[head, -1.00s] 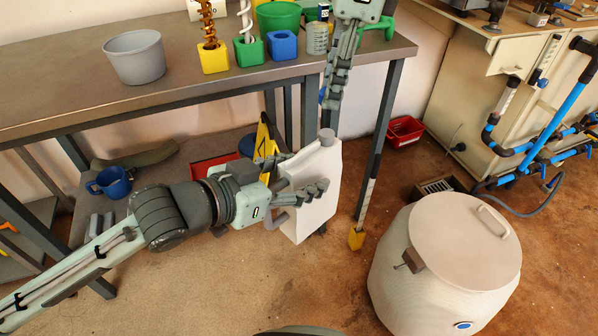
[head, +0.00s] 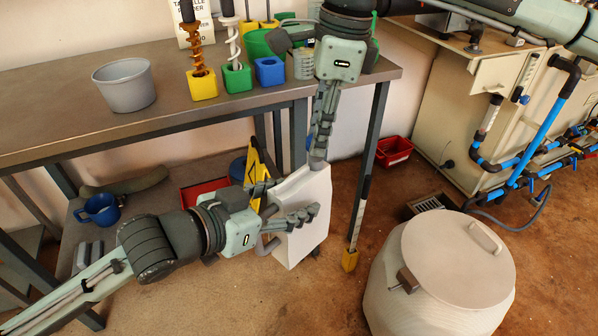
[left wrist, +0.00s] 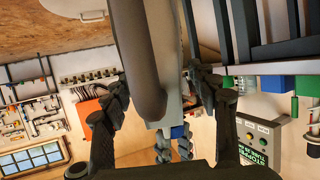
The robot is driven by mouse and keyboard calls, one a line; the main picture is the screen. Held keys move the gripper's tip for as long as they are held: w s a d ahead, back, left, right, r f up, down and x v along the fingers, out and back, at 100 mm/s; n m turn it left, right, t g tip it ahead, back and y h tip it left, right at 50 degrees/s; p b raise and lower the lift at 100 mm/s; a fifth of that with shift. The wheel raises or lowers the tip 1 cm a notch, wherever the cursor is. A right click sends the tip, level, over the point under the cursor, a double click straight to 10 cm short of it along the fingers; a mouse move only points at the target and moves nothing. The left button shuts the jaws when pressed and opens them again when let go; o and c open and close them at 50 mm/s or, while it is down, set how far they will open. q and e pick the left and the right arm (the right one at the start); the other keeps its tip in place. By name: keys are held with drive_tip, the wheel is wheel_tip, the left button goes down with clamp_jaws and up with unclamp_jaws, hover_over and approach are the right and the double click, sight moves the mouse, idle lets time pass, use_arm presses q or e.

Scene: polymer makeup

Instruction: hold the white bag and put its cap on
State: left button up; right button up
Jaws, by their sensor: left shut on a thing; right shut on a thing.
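The white bag (head: 309,202), a stiff, flat-sided container with a handle, is held upright with a slight tilt in front of the table. My left gripper (head: 291,202) is shut on it from the left. The left wrist view shows the bag (left wrist: 170,70) between the dark fingers. My right gripper (head: 318,158) points down from above, its fingertips at the bag's top. It is shut on what looks like the grey cap, mostly hidden by the fingers. I cannot tell whether the cap is seated on the neck. Right fingers also show in the left wrist view (left wrist: 173,147).
The table (head: 60,118) behind carries a grey bucket (head: 125,88) and several coloured blocks. A yellow stand (head: 256,165) is behind the bag. A large white lidded drum (head: 440,290) stands at lower right. The floor in front is clear.

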idle(0.3)
drive_tip(key=shift+f, duration=0.9)
drive_tip(key=shift+f, duration=0.55)
